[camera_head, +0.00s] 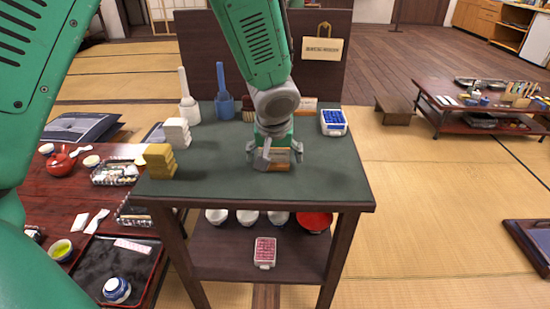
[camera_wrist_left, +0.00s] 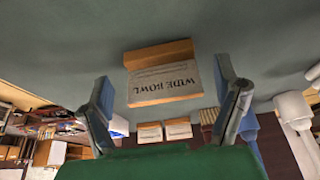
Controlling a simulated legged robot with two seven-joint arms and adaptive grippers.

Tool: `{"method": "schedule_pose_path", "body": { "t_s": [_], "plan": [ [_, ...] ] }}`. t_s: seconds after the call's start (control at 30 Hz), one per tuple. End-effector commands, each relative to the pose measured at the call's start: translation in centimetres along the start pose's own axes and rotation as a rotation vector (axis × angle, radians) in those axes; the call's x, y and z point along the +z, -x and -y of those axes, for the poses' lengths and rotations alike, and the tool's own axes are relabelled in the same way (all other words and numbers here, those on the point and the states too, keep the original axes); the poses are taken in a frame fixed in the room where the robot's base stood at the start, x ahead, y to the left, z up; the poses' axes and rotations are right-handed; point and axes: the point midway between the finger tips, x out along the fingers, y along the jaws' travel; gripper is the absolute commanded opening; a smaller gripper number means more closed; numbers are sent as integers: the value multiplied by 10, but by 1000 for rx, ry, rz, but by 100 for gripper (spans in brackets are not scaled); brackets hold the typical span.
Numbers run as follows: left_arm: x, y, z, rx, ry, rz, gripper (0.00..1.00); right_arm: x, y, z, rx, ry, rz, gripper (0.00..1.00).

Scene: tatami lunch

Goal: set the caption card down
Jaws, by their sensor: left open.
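The caption card (camera_wrist_left: 165,85) has a pale face lettered "WIDE BOWL" on a wooden stand. In the head view the card (camera_head: 276,165) stands on the dark green top of the stand table (camera_head: 320,180), near its front middle. My left gripper (camera_head: 274,153) is just over it, pointing down. In the wrist view the left gripper (camera_wrist_left: 168,95) is open, one finger on each side of the card, with a gap on both sides. The gripper partly hides the card in the head view. My right gripper is not in view.
At the back stand a white pestle-like tool (camera_head: 188,110), a blue one (camera_head: 224,104) and a box of blue pieces (camera_head: 334,122). Tan blocks (camera_head: 158,161) and white blocks (camera_head: 177,132) are at left. Two more cards (camera_wrist_left: 150,132) show behind. The table's right front is clear.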

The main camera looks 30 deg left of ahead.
Motion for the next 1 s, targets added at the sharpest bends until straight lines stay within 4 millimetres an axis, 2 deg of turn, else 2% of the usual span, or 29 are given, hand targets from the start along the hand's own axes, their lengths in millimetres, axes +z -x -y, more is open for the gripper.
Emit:
{"method": "schedule_pose_path", "body": {
  "t_s": [0.03, 0.2, 0.4, 0.6, 1.0],
  "plan": [
    [-2, 14, 0, 2, 0, -4, 83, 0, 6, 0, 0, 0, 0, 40],
    [-2, 53, 0, 2, 1, -2, 83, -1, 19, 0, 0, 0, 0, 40],
    [-2, 87, 0, 1, -1, 0, 83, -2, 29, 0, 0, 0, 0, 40],
    [-1, 101, 0, 0, -1, 1, 83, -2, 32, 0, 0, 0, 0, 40],
    [0, 102, 0, 0, -1, 2, 83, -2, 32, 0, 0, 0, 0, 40]
  ]
}}
